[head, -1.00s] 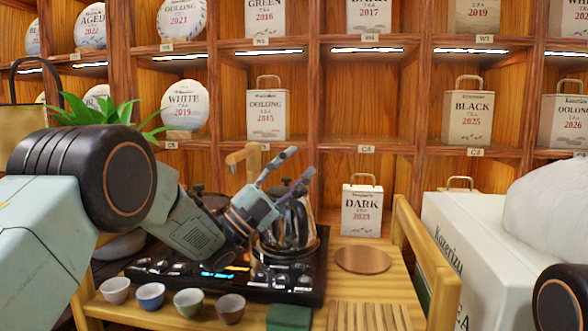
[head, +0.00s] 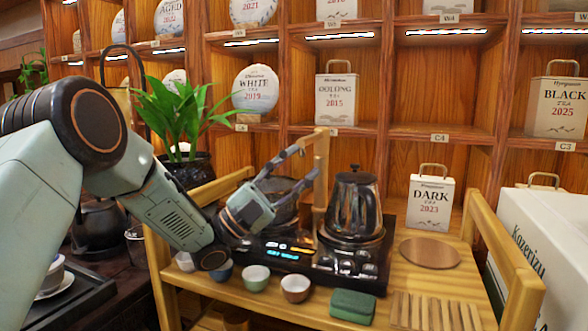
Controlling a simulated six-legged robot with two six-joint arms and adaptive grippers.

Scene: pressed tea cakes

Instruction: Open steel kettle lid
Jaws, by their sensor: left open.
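The steel kettle (head: 354,212) stands upright on the black tea stove (head: 350,268) on the wooden cart. Its lid (head: 356,180), with a dark knob on top, sits on the kettle and looks closed. My left gripper (head: 298,162) is open and empty. It is to the left of the kettle, with its fingers pointing up and to the right, apart from the lid. It partly hides a dark pot (head: 285,205) behind it. My right gripper is not in view.
Several small cups, one of them brown (head: 295,288), line the cart's front. A potted plant (head: 182,115) stands behind my left arm.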

